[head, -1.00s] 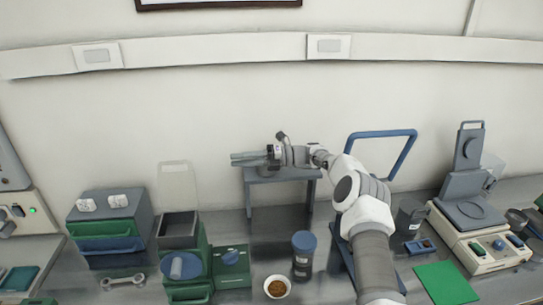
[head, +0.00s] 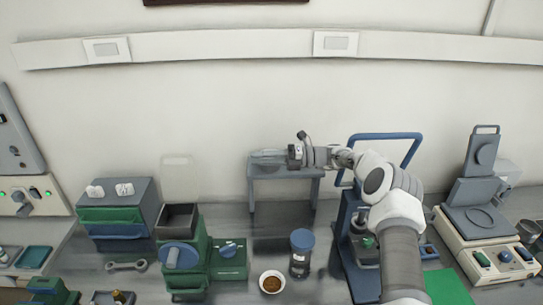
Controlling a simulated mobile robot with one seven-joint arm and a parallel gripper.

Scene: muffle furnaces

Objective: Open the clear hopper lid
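The clear hopper lid (head: 177,178) stands upright, hinged at the back of a dark square hopper (head: 176,220). The hopper tops a green machine (head: 194,252) with a blue round knob or cap in front. The hopper's mouth is uncovered, its dark inside showing. My gripper (head: 262,158) points left, to the right of the lid and apart from it, over or in front of a small grey stand. Its fingers look faint against the stand, and the gap between them is not clear. Nothing shows between them.
A blue-lidded jar (head: 301,253) and a bowl of brown grains (head: 271,283) stand right of the machine. A drawer box (head: 116,216) is at left. The grey stand (head: 286,171) is under my gripper. A blue-handled press (head: 361,245) is beside my arm.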

